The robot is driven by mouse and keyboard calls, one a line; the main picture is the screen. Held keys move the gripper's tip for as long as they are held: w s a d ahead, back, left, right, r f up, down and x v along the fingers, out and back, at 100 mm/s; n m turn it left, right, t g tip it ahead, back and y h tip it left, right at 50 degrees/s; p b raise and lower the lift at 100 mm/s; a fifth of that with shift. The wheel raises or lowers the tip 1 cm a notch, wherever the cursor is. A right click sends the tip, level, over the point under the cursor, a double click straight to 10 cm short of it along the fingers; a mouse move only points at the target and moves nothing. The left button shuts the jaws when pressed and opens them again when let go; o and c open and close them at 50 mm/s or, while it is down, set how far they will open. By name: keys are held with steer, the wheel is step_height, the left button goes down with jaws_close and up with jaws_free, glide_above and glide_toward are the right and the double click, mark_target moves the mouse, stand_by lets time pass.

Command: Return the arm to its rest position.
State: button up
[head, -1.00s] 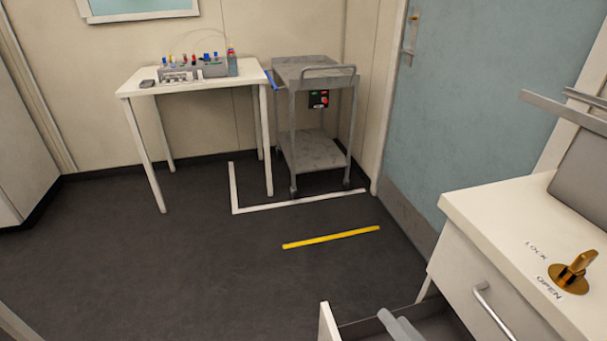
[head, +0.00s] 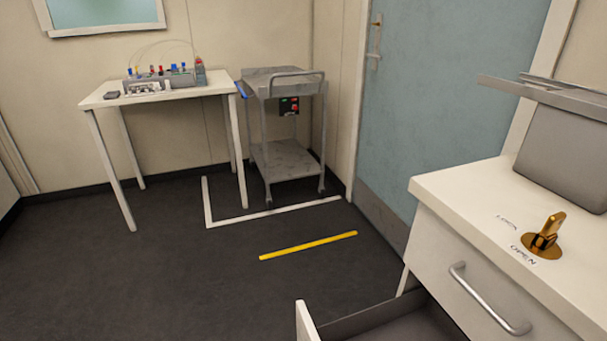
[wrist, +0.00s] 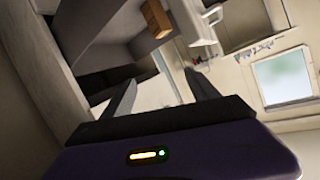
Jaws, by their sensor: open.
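My gripper (wrist: 162,98) shows only in the wrist view. Its two dark fingers stand apart, with nothing visible between them. The wrist view is steeply tilted and shows an open drawer or cabinet area beyond the fingers, with a brown block-like thing (wrist: 156,18) near the top. In the head view neither the arm nor the gripper shows.
A white cabinet (head: 440,262) with a brass LOCK/OPEN latch (head: 543,237) stands at the right, a drawer (head: 385,318) pulled out below it. A white table (head: 215,88) with lab gear and a grey cart (head: 285,160) stand at the back. The floor between is clear.

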steer(key=s+r+n+p, duration=0.1)
steer(key=s+r+p, duration=0.1)
steer(key=r+p, duration=0.7)
steer(key=s+r+n+p, duration=0.2)
steer(key=r+p, duration=0.7)
steer(key=r, duration=0.5)
steer(key=shift+s+y+p, duration=0.25)
steer(key=shift+y+p, duration=0.05)
steer(key=shift+y, duration=0.1)
